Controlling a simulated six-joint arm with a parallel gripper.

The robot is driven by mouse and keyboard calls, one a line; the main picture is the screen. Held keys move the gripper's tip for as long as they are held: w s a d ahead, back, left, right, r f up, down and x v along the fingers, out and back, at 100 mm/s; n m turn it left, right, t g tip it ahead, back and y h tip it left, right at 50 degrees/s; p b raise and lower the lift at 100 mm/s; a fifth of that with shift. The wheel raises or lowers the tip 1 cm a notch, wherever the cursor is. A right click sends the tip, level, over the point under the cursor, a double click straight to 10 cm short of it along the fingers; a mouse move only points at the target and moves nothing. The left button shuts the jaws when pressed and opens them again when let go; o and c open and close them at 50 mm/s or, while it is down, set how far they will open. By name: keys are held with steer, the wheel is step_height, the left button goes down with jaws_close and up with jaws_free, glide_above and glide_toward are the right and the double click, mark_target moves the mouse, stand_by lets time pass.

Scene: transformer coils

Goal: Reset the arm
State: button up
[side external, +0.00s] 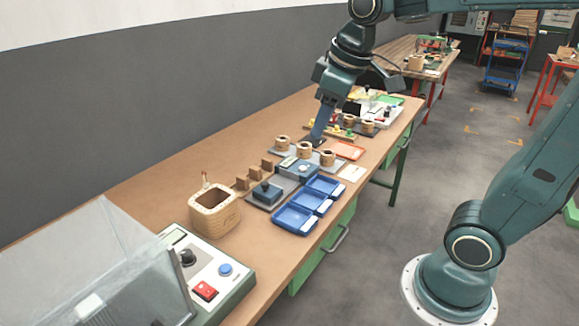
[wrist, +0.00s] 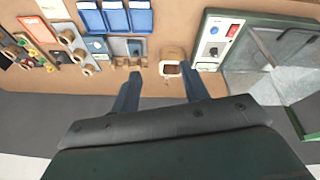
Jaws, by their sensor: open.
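My gripper (side external: 317,136) points down over the workbench, behind the row of small wooden coils in the side view. In the wrist view its two fingers (wrist: 160,84) are spread apart with nothing between them. Small coils (side external: 305,149) stand on a grey plate, and several also show at the left of the wrist view (wrist: 67,38). A larger wooden coil box (side external: 215,222) stands nearer the side camera; in the wrist view it (wrist: 172,68) lies beyond the fingertips. The exact height of the fingertips above the bench is hard to tell.
Blue trays (side external: 295,217) line the bench's front edge. A control box (side external: 222,283) with a red switch and a clear enclosure (side external: 95,265) stand at the near end. Orange and white cards (side external: 347,150) lie farther back. The wall-side bench surface (side external: 150,200) is mostly bare.

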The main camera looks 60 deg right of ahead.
steer(key=s+a+f+m+t, duration=0.1)
steer(key=s+a+f+m, duration=0.1)
steer(key=s, duration=0.9)
steer(key=shift+s+a+f+m+t, duration=0.15)
steer(key=shift+s+f+m+t, duration=0.25)
steer(key=shift+f, duration=0.3)
